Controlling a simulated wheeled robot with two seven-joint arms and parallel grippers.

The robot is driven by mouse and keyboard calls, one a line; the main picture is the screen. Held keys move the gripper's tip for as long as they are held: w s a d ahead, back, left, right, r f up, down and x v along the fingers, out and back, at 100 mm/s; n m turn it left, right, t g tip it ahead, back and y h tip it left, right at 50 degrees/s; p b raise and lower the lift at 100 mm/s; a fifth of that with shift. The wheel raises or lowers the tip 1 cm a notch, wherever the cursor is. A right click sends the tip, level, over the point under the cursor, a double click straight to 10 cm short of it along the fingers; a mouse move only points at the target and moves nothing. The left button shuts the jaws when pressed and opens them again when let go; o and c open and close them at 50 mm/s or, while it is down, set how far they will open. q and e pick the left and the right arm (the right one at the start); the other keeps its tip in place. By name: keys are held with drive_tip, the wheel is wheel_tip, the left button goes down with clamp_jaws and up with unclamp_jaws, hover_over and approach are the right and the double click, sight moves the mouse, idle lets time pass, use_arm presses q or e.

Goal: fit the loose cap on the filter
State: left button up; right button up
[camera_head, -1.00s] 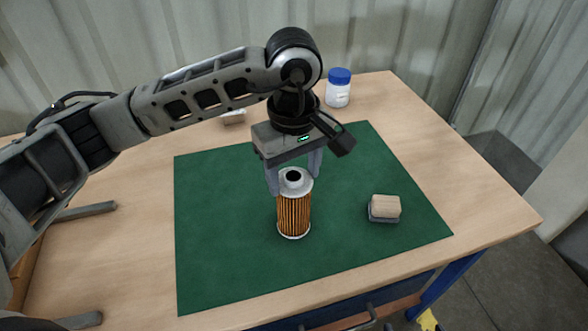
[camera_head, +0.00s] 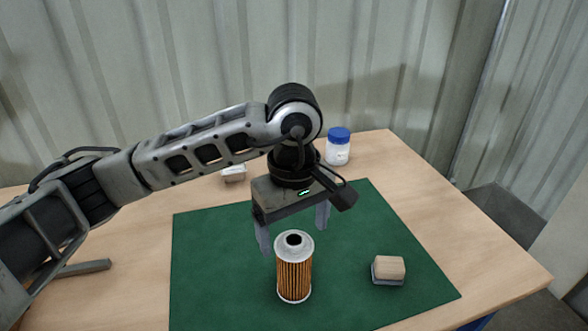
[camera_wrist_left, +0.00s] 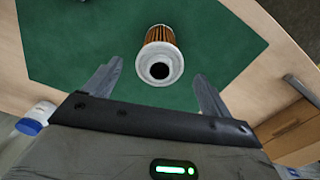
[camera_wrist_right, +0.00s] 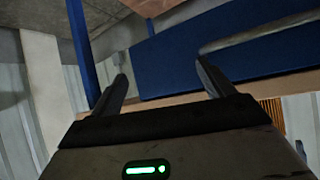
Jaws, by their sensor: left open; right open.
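The filter (camera_head: 294,278) stands upright on the green mat, with orange-brown pleats. The pale grey cap (camera_head: 308,247), with a dark central hole, sits on its top and looks level; I see no gap below it. My left gripper (camera_head: 293,241) is open, its fingers pointing down on either side of the cap, apart from it. In the left wrist view the cap (camera_wrist_left: 170,58) shows between and beyond the spread fingers (camera_wrist_left: 157,70), with the filter (camera_wrist_left: 159,34) behind it. My right gripper (camera_wrist_right: 161,70) is open and empty, seen only in its own wrist view.
A wooden block on a grey base (camera_head: 389,268) is on the mat (camera_head: 215,265), right of the filter. A white bottle with a blue lid (camera_head: 338,146) and a small pale object (camera_head: 233,174) are at the back. Blue panels (camera_wrist_right: 170,62) are before my right gripper.

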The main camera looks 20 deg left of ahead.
use_arm(q)
wheel_tip(320, 180, up, 14)
idle(0.3)
drive_tip(key=shift+s, duration=0.1)
wheel_tip(320, 180, down, 16)
idle(0.7)
